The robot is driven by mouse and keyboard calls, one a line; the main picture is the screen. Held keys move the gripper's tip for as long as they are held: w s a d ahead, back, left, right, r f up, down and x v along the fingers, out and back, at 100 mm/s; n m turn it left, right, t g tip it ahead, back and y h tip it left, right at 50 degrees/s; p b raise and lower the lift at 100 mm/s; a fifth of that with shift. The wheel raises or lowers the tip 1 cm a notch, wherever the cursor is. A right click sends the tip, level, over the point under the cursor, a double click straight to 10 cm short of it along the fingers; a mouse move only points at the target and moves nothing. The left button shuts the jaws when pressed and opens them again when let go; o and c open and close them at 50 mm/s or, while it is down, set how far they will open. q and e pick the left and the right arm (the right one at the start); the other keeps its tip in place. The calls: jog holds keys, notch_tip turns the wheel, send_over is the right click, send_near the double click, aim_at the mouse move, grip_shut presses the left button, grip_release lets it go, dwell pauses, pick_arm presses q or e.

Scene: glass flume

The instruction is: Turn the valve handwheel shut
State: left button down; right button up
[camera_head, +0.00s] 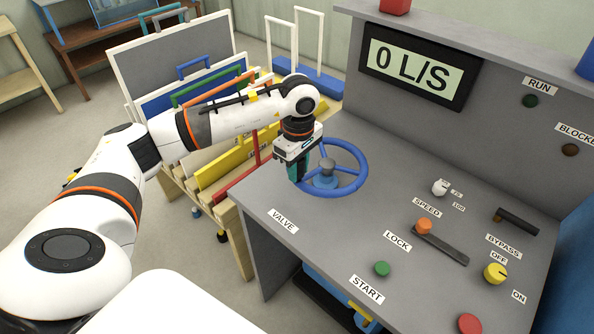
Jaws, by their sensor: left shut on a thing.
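The blue valve handwheel (355,184) lies flat on the grey console top, on a blue hub. The label VALVE (284,221) is in front of it, to the left. My left gripper (299,178) reaches down from above onto the left part of the wheel's rim. It is shut on the rim, and its fingers hide that part. The display (418,66) behind the wheel reads 0 L/S. My right gripper is not in view.
The console (371,229) carries a white speed knob (440,187), an orange-ended lock lever (425,227), a green start button (382,268), a black bypass handle (517,221), a yellow knob (495,273) and a red button (469,323). A rack of coloured panels (172,52) stands close on the left.

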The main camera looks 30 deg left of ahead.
pick_arm(q)
jog(key=shift+d+n, duration=0.3)
jog(key=shift+s+d+b, duration=0.15)
jog(key=shift+d+b, duration=0.15)
jog(key=shift+b, duration=0.15)
jog(key=shift+d, duration=0.2)
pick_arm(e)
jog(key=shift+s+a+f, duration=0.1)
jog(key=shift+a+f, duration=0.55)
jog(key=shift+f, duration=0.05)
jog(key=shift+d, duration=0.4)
pick_arm(q)
jog(key=c, duration=1.1)
grip_release()
jog(key=shift+d, duration=0.1)
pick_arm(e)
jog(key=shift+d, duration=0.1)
pick_arm(q)
jog(key=shift+r, duration=0.1)
jog(key=shift+r, duration=0.3)
notch_tip(320, 180, up, 11)
jog(key=b, duration=0.2)
jog(key=shift+r, duration=0.15)
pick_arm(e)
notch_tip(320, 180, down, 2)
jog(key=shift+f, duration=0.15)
